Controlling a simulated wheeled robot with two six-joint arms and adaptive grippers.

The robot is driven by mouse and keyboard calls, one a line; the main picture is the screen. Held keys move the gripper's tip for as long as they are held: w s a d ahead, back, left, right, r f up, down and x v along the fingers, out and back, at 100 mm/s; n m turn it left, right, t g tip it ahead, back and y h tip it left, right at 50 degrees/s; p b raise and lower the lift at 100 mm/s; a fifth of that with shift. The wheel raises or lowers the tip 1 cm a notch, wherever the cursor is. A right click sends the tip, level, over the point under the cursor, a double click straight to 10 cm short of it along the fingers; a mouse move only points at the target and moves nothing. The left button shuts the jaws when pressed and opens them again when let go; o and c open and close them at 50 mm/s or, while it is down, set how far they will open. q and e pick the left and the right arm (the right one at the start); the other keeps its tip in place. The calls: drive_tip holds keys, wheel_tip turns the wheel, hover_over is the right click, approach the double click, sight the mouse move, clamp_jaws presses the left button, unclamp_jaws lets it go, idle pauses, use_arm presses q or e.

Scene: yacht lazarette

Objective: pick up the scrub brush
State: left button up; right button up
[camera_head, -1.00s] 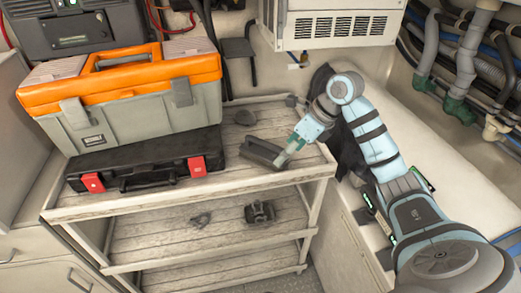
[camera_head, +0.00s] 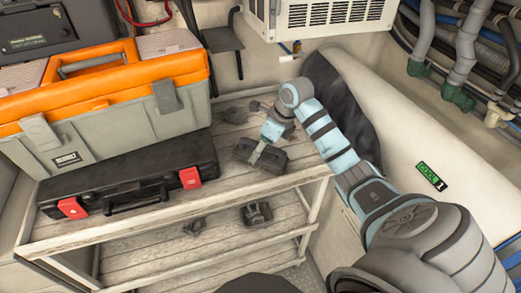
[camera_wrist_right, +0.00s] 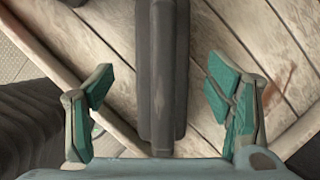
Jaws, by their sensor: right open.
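A dark grey, long object that looks like the scrub brush (camera_head: 270,163) lies on the wooden top shelf, to the right of the black case. In the right wrist view the dark bar of this object (camera_wrist_right: 162,75) runs between the fingers of my right gripper (camera_wrist_right: 160,108). The fingers are spread, with a gap on both sides of it. In the head view my right gripper (camera_head: 257,154) is right over the object and hides part of it. My left gripper is not in view.
An orange and grey toolbox (camera_head: 115,110) and a black case with red latches (camera_head: 130,178) fill the shelf's left side. A small dark item (camera_head: 235,115) lies behind the object. Dark items (camera_head: 257,214) sit on the lower shelf. A white vented unit (camera_head: 320,15) hangs above.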

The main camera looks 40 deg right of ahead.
drive_tip(key=x, duration=0.4)
drive_tip(key=shift+w+f, duration=0.2)
drive_tip(key=shift+w, duration=0.1)
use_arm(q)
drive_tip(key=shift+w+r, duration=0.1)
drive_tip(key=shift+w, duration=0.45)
use_arm(e)
drive_tip(key=shift+s, duration=0.1)
drive_tip(key=shift+r, duration=0.1)
drive_tip(key=shift+c, duration=1.4)
drive_tip(key=c, duration=1.2)
use_arm(q)
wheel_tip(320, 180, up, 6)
drive_tip(key=p, duration=0.6)
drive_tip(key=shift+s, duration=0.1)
use_arm(e)
wheel_tip(320, 180, up, 20)
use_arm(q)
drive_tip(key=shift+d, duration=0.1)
use_arm(e)
drive_tip(key=shift+d, duration=0.1)
